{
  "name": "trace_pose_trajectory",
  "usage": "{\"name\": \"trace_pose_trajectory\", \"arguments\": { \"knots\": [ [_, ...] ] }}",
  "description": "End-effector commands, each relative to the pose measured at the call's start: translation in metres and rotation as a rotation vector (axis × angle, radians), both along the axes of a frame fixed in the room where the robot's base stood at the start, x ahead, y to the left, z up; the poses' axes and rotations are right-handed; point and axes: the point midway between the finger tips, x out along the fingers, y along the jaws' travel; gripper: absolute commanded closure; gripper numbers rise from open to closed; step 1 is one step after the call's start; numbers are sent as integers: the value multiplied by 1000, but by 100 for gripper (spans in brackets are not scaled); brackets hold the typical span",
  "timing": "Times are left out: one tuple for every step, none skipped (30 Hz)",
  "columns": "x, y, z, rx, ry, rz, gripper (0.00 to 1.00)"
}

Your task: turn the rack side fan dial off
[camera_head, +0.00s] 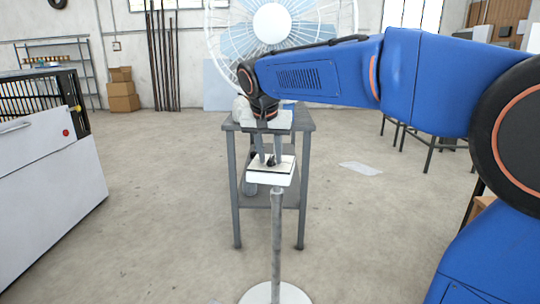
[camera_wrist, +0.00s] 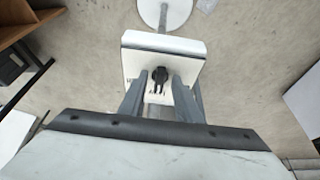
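The fan dial is a small black knob (camera_wrist: 160,76) on the top face of a white control box (camera_wrist: 133,63). In the head view the box (camera_head: 270,178) sits on a grey pole (camera_head: 277,235), with the dark knob (camera_head: 271,160) on it. My gripper (camera_wrist: 160,82) reaches down over the box, with one grey finger on each side of the knob. A small gap seems to show between the fingers and the knob. Lettering beside the knob is partly hidden and too small to read. In the head view my gripper (camera_head: 269,161) is at the box.
A large fan (camera_head: 272,22) stands at the back. A grey metal table (camera_head: 234,190) is behind the box. The pole has a round white base (camera_head: 275,293). A white cabinet (camera_head: 45,190) is at left and boxes (camera_head: 122,92) are at the wall. Open floor lies on both sides.

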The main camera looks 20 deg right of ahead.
Motion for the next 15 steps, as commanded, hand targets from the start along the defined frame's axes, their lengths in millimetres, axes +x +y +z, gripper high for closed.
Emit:
{"name": "trace_pose_trajectory", "arguments": {
  "knots": [
    [0,0,0,0,0,0,77],
    [0,0,0,0,0,0,84],
    [0,0,0,0,0,0,93],
    [0,0,0,0,0,0,100],
    [0,0,0,0,0,0,100],
    [0,0,0,0,0,0,100],
    [0,0,0,0,0,0,100],
    [0,0,0,0,0,0,100],
    [0,0,0,0,0,1,100],
    [0,0,0,0,0,2,100],
    [0,0,0,0,0,4,100],
    [0,0,0,0,0,9,100],
    [0,0,0,0,0,13,100],
    [0,-1,0,1,0,19,100],
    [0,-1,0,1,-1,29,100]
  ]
}}
